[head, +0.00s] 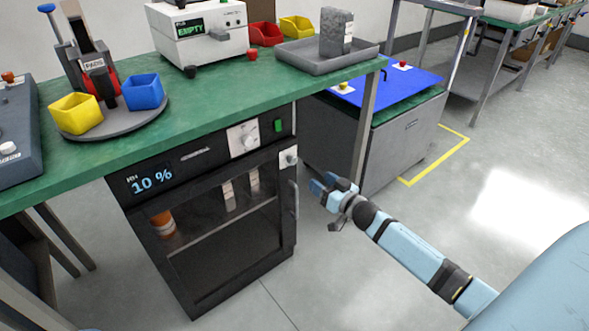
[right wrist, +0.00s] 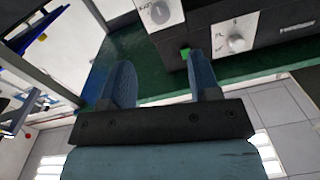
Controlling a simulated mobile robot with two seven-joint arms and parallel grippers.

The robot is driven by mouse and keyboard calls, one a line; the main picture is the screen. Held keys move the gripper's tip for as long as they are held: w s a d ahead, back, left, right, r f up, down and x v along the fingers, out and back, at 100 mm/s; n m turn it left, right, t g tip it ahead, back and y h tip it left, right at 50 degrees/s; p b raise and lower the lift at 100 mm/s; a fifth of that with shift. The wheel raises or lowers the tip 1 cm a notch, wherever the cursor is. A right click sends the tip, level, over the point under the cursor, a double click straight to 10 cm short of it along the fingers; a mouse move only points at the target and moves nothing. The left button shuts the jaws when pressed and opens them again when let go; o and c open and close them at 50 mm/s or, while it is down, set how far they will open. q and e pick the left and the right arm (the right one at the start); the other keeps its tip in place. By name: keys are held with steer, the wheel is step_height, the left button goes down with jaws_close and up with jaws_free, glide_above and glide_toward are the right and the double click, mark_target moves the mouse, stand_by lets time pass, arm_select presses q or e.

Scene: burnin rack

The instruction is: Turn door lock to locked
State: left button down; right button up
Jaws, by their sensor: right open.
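The door lock (head: 289,157) is a small knob on a light plate at the upper right of the dark cabinet's glass door (head: 225,215). It also shows at the top of the right wrist view (right wrist: 160,12), partly cut off; I cannot read its setting. My right gripper (head: 325,184) is open and empty, to the right of the lock and a little lower, apart from it. In the right wrist view its two fingers (right wrist: 163,72) stand apart with nothing between them. My left gripper is in neither view.
The door has a vertical handle (head: 294,198) below the lock. A larger dial (head: 243,138) and a green switch (head: 278,125) sit on the panel above. The green bench (head: 220,95) overhangs the cabinet, with a bench leg (head: 365,130) near my gripper. Floor to the right is clear.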

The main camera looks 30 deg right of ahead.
mark_target(294, 162)
steer(key=w+b, duration=0.1)
steer(key=w, duration=0.2)
steer(key=w+a+b, duration=0.1)
steer(key=w, duration=0.3)
steer(key=w+b, duration=0.1)
steer(key=w, duration=0.3)
steer(key=shift+a+f, duration=0.1)
steer(key=shift+a, duration=0.05)
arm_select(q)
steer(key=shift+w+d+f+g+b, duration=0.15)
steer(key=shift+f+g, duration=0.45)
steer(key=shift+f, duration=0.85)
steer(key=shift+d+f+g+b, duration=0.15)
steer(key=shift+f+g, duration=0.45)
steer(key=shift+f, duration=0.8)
arm_select(e)
steer(key=shift+w+a, duration=0.1)
steer(key=shift+w, duration=0.65)
steer(key=shift+c, duration=0.4)
steer(key=c, duration=0.8)
